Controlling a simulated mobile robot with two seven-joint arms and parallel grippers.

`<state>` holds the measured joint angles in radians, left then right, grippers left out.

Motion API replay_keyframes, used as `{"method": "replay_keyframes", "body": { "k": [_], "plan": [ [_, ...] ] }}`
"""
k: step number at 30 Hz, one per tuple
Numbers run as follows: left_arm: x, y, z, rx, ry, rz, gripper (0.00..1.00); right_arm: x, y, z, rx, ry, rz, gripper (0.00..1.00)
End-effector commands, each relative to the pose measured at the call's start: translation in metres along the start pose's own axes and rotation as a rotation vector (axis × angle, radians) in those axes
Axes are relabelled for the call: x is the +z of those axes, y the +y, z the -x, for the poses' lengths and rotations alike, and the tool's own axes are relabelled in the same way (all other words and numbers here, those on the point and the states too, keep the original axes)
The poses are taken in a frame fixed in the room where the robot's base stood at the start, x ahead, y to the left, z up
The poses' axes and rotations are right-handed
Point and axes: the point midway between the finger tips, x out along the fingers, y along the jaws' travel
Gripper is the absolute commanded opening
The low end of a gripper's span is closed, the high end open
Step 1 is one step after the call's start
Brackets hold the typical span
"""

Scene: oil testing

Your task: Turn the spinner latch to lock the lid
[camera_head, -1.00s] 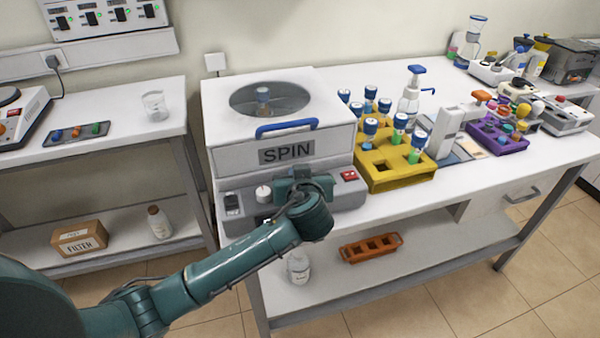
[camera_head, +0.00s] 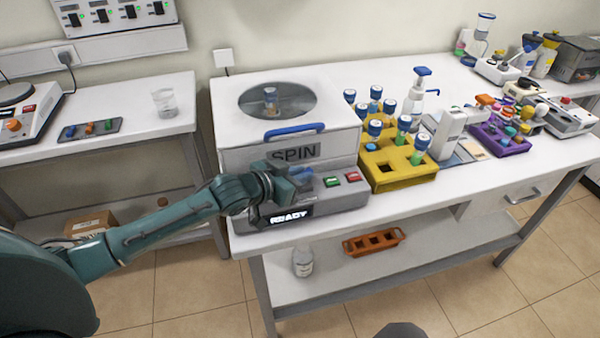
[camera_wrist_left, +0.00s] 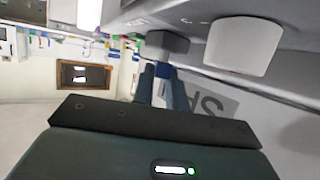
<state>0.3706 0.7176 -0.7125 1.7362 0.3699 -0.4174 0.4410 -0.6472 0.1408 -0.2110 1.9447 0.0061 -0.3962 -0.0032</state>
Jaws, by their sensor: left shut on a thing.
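The white spinner (camera_head: 232,156), labelled SPIN, stands at the left end of the bench. Its lid (camera_head: 233,112) is down, with a round window and a blue handle (camera_head: 294,131). My left gripper (camera_head: 298,178) is at the front panel, below the SPIN label, and is shut on the small blue latch (camera_head: 302,173). The latch is mostly hidden by the gripper. In the left wrist view, the blue latch (camera_wrist_left: 165,72) shows between the teal fingers, with a white knob (camera_wrist_left: 245,45) close by. How far the latch is turned cannot be told. My right gripper is not in view.
A lit READY display (camera_head: 288,216), a green button (camera_head: 332,182) and a red button (camera_head: 353,177) are on the panel. A yellow rack (camera_head: 398,168) with blue-capped tubes stands close to the right. The bench front edge is clear.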

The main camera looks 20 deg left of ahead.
Motion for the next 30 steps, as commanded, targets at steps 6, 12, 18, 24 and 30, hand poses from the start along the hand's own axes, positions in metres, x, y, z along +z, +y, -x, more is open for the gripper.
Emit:
{"method": "replay_keyframes", "body": {
  "k": [6,12,18,24,30],
  "plan": [
    [-0.0001,-0.0044,-0.0001,0.071,-0.003,-0.035,0.00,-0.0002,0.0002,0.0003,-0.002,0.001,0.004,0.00],
    [0.0005,-0.0041,-0.0003,0.108,-0.004,-0.049,0.00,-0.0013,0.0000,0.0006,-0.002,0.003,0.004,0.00],
    [0.0012,-0.0035,-0.0005,0.121,-0.005,-0.052,0.00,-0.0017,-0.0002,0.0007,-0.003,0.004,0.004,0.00],
    [0.0015,-0.0033,-0.0005,0.121,-0.005,-0.052,0.00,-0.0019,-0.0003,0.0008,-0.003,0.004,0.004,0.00],
    [0.0014,-0.0030,-0.0005,0.121,-0.005,-0.051,0.22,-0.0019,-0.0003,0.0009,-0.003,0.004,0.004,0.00]
  ]
}}
